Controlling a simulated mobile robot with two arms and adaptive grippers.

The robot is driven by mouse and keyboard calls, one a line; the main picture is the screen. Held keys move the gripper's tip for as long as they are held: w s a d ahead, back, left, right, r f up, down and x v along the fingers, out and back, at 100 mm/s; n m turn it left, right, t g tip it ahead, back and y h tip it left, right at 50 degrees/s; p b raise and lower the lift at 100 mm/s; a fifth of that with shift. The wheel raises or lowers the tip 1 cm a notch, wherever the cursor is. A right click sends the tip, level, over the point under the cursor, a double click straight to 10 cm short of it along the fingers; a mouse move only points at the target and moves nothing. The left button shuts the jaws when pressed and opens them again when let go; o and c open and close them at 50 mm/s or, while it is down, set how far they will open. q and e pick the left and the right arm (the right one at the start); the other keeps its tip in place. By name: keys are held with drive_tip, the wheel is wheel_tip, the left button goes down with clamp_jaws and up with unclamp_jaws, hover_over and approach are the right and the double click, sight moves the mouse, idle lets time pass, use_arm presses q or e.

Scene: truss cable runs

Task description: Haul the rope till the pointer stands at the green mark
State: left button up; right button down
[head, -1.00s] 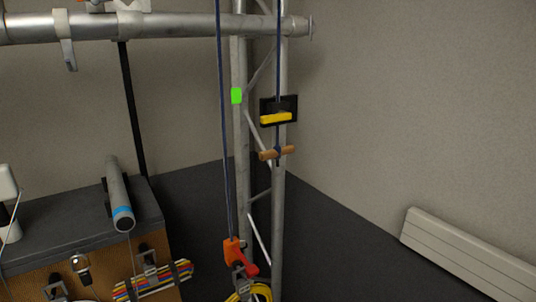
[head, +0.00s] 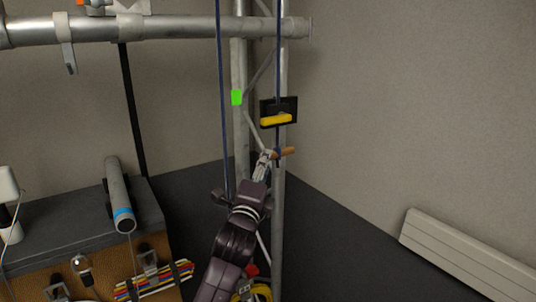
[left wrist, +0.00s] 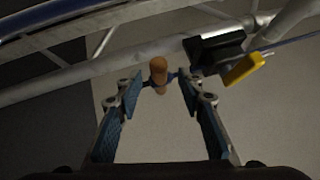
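The wooden handle (head: 286,153) hangs on the dark blue rope (head: 279,60) at the truss upright. The yellow pointer (head: 276,120) sits on a black block (head: 290,104) just above the handle. The green mark (head: 237,97) is on the other upright, a little higher in the picture than the pointer. My left gripper (head: 265,157) is at the handle. In the left wrist view, my left gripper (left wrist: 160,80) is open, with the handle (left wrist: 158,70) between its fingertips and gaps on both sides. The pointer (left wrist: 244,69) also shows there. My right gripper is not in view.
Another rope length (head: 224,100) runs down beside the green mark. My left arm covers most of the red-orange fitting (head: 251,270) and yellow coil (head: 263,291) below. A case (head: 150,240) with a grey cylinder (head: 119,195) stands left.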

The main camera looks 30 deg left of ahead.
sight(277, 153)
use_arm(q)
drive_tip(key=shift+p+x, duration=0.65)
drive_tip(key=shift+x, duration=1.85)
drive_tip(key=shift+f, duration=0.1)
drive_tip(key=shift+c, duration=0.6)
clamp_jaws()
